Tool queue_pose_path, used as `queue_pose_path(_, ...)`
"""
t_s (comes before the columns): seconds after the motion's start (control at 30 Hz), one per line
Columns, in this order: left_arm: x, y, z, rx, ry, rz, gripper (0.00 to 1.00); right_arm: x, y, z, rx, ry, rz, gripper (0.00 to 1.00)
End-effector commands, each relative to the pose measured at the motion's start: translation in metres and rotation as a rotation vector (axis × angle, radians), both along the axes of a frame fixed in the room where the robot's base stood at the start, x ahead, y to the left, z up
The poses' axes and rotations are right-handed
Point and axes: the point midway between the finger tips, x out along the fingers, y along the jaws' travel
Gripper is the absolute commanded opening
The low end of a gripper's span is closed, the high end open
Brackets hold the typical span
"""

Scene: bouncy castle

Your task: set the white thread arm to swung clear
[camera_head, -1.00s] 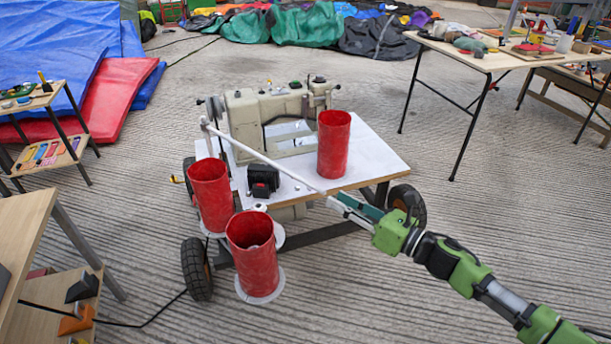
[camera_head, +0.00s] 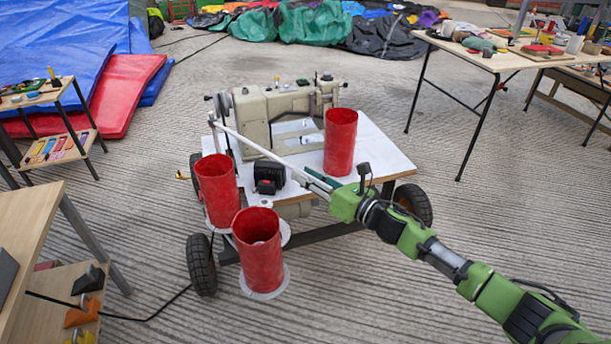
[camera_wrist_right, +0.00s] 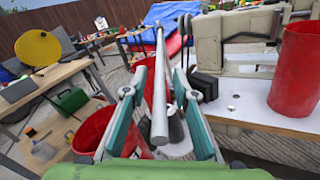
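The white thread arm (camera_head: 245,142) is a long thin rod. It slants from a post at the left of the sewing machine table down over the table top toward the right. My right gripper (camera_head: 314,178) is at its near end, low over the table's front edge. In the right wrist view, the thread arm (camera_wrist_right: 160,85) runs between the two spread fingers of my right gripper (camera_wrist_right: 163,92), with gaps visible on both sides. The rod's near end shows inside the gripper. My left gripper is not in view.
A beige sewing machine (camera_head: 285,108) stands on the wheeled white table (camera_head: 385,155). One red cylinder (camera_head: 340,143) stands on the table beside my gripper. Two more red cylinders (camera_head: 217,190) (camera_head: 258,252) stand at its left front. A black box (camera_head: 268,177) sits under the rod.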

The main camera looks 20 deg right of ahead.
Motion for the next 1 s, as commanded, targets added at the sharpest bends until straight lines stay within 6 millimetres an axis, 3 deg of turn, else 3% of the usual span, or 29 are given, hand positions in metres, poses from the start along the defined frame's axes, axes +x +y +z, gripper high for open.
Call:
queue_pose_path(0.37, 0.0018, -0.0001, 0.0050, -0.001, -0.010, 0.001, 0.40, 0.0056, 0.0037, 0.0001, -0.001, -0.001, 0.000, 0.26)
queue_pose_path(0.5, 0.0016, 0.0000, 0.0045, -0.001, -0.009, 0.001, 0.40, 0.0055, 0.0035, 0.0001, -0.001, -0.001, 0.000, 0.00)
queue_pose_path(1.0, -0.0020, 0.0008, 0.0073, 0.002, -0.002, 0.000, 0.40, 0.0050, 0.0017, 0.0001, -0.003, -0.003, 0.021, 0.00)
